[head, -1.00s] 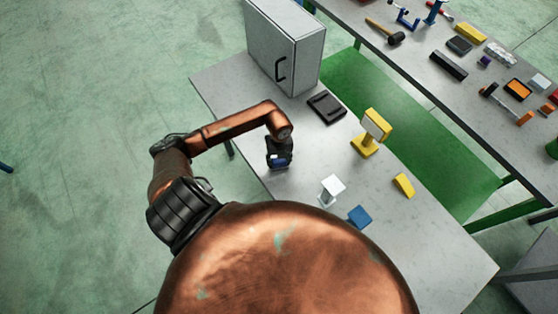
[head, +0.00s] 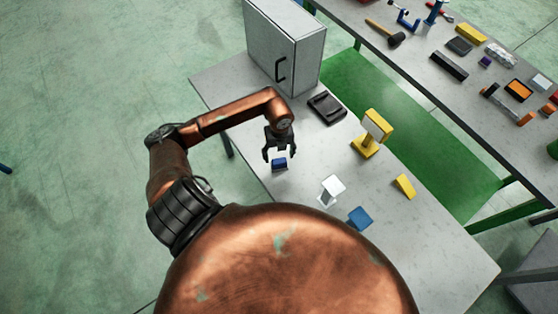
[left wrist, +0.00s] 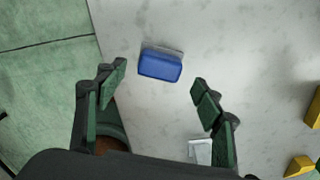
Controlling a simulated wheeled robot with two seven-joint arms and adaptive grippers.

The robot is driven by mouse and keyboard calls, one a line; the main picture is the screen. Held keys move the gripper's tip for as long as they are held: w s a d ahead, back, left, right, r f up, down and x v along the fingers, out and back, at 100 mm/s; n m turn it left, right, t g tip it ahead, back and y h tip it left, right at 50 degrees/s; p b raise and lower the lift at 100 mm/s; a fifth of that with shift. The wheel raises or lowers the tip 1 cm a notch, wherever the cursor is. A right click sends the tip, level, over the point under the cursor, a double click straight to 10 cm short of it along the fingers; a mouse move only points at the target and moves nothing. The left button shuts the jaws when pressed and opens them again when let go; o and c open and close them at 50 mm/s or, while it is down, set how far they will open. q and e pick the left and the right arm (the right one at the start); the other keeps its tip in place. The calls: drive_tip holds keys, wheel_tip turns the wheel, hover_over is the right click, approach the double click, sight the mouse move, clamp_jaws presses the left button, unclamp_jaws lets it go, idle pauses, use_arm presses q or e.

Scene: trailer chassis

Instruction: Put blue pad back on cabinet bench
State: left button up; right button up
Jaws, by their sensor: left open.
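The blue pad (head: 279,165), a small block with a grey strip along one edge, lies on the pale cabinet bench (head: 430,245) near its left edge. In the left wrist view the pad (left wrist: 160,66) lies on the bench surface, just beyond the gap between the fingertips. My left gripper (head: 280,153) is open and empty above the bench, apart from the pad. Its two spread fingers also show in the left wrist view (left wrist: 158,82). The grey cabinet (head: 285,45) with a black handle stands at the bench's far end, door shut. My right gripper is not in view.
A black tray (head: 327,107), a yellow stand (head: 371,132), a white stand (head: 331,189), a yellow wedge (head: 404,185) and another blue piece (head: 359,217) stand on the bench. A second table (head: 400,55) holds several tools. The bench's near right is clear.

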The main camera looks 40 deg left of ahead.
sight(279, 160)
use_arm(q)
wheel_tip(279, 160, up, 6)
drive_tip(key=shift+b, duration=0.35)
drive_tip(key=shift+r, duration=0.1)
idle(1.1)
